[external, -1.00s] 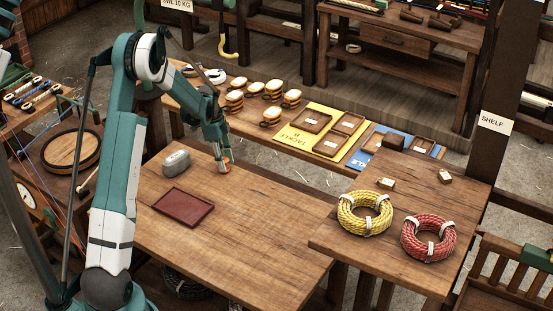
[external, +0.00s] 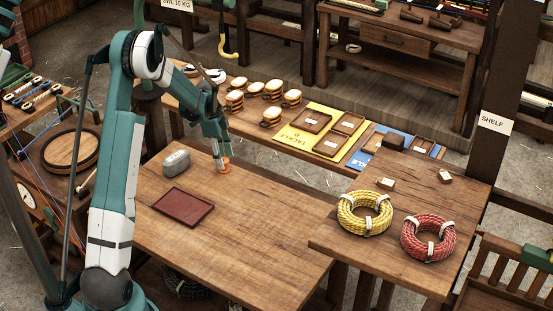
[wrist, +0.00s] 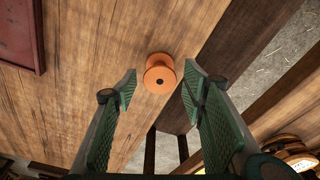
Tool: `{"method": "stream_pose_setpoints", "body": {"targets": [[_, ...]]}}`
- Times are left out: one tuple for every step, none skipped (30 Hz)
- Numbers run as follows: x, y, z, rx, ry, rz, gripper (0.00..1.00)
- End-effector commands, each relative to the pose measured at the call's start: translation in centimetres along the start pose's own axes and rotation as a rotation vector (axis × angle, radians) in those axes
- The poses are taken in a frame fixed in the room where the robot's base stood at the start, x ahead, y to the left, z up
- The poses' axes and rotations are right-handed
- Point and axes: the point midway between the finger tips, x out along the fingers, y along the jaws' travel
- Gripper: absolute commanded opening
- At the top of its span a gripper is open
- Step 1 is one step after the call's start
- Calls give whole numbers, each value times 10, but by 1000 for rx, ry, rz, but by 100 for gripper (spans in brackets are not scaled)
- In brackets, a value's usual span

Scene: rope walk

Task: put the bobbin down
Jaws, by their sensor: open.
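The bobbin (external: 224,168) is a small orange spool standing on the wooden table near its far edge. The fingers are empty.
A grey metal case (external: 177,162) stands close left of the bobbin. A dark red tray (external: 183,207) lies nearer the front, and its edge shows in the wrist view (wrist: 22,35). The table's right and front parts are clear. Yellow rope (external: 365,213) lies on the right-hand table.

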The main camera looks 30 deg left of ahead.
Motion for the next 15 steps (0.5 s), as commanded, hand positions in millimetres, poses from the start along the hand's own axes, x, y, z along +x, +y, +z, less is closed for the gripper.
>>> {"method": "stream_pose_setpoints", "body": {"targets": [[-8,0,0,0,0,0,42],[-12,0,0,0,0,0,42],[-19,0,0,-1,0,0,42],[-23,0,0,-1,0,0,42],[-28,0,0,-1,0,0,42],[-35,0,0,-1,0,0,42],[-40,0,0,-1,0,0,42],[-45,0,0,-1,0,0,42],[-52,0,0,-1,0,0,42],[-56,0,0,-1,0,0,42],[-61,0,0,-1,0,0,42],[-68,0,0,-1,0,0,42],[-72,0,0,-1,0,0,42],[-76,0,0,-1,0,0,42],[-80,0,0,-1,0,0,42]]}}
